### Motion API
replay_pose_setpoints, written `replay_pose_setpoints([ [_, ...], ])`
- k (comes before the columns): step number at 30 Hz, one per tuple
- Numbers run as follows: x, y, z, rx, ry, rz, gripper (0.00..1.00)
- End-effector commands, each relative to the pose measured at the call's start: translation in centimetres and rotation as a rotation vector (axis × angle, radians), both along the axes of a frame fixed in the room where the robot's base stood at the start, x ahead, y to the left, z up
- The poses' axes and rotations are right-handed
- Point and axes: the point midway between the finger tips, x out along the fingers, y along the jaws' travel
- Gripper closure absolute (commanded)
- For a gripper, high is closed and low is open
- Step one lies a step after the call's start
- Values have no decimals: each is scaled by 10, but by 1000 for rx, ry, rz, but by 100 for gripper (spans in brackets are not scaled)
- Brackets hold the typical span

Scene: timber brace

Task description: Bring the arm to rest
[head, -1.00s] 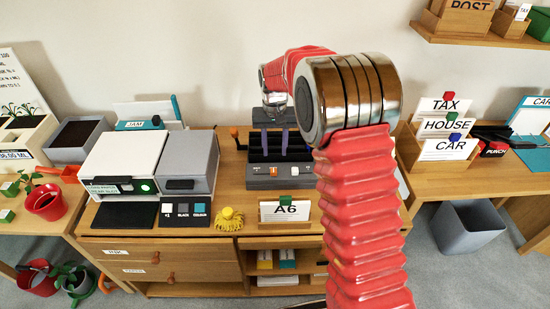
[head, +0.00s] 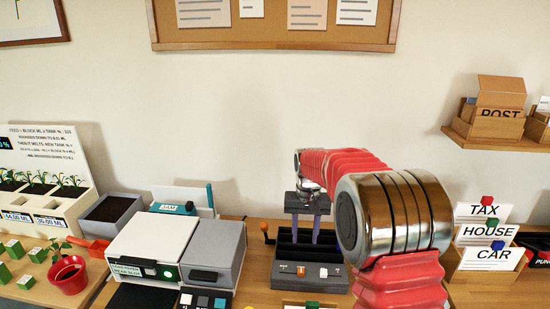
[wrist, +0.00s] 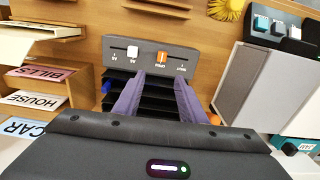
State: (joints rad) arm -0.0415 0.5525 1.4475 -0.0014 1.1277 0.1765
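My arm is raised and bent, and my gripper (head: 305,241) points down over a black slotted unit (head: 290,272) on the desk. In the wrist view, my gripper (wrist: 160,80) shows two purple fingers apart with nothing between them. The slotted unit also shows in the wrist view (wrist: 151,59), with sliders and an orange button on its front panel. Whether the fingertips touch the unit cannot be told.
Left of the unit stand a white and grey machine (head: 212,268) and a red pot (head: 68,275). Card holders marked TAX, HOUSE and CAR (head: 492,254) stand at right. A shelf with a POST box (head: 498,122) and a corkboard (head: 275,35) are on the wall.

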Motion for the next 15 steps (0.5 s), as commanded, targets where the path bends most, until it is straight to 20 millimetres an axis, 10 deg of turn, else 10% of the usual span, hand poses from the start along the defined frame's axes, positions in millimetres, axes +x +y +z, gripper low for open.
replay_pose_setpoints([
  [6, -26, -1, -25, -1, 38, 36, 62],
  [15, -77, -6, -8, -1, 26, 75, 62],
])
